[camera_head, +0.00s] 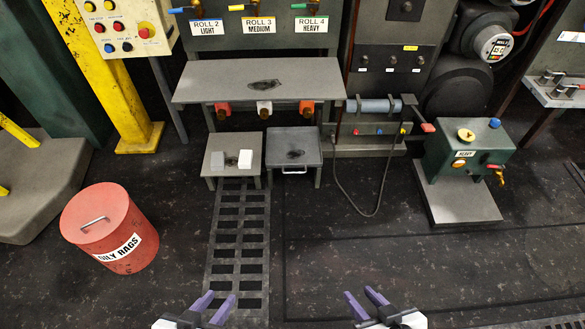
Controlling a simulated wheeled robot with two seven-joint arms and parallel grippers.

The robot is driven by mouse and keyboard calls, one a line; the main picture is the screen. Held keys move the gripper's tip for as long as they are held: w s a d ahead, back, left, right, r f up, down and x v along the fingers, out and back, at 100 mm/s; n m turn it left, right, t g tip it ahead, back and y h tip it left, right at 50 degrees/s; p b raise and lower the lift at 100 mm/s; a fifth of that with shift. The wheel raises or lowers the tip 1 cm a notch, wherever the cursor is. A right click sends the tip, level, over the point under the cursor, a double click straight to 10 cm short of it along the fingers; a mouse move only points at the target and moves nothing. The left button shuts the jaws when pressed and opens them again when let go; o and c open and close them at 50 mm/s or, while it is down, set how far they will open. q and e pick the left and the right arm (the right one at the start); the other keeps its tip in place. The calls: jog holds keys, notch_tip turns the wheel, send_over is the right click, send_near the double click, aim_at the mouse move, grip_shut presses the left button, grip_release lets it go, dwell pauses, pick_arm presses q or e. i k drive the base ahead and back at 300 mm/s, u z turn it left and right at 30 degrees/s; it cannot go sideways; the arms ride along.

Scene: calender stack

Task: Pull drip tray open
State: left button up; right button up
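The drip tray looks to be the dark grey square unit (309,141) under the front edge of the bench. It has a dark stain on top and a pale bar handle (293,170) on its front. My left gripper (219,296) is at the bottom of the view with its purple fingers apart and nothing between them. My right gripper (359,293) is to its right, also open and empty. Both are well apart from the tray and its handle, on the near side.
A small stand (218,170) with two blocks sits just left of the tray. The grey bench (220,85) with coloured valves (264,107) overhangs behind. A red oily-rags bin (110,220) stands left and a green heavy unit (470,155) right. The floor before the tray is clear.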

aim_at(300, 147)
jog(key=u, duration=0.35)
jog(key=i, duration=0.4)
jog(key=u, duration=0.75)
jog(key=i, duration=0.9)
jog(key=z, duration=0.95)
jog(key=i, duration=1.1)
jog(key=z, duration=0.3)
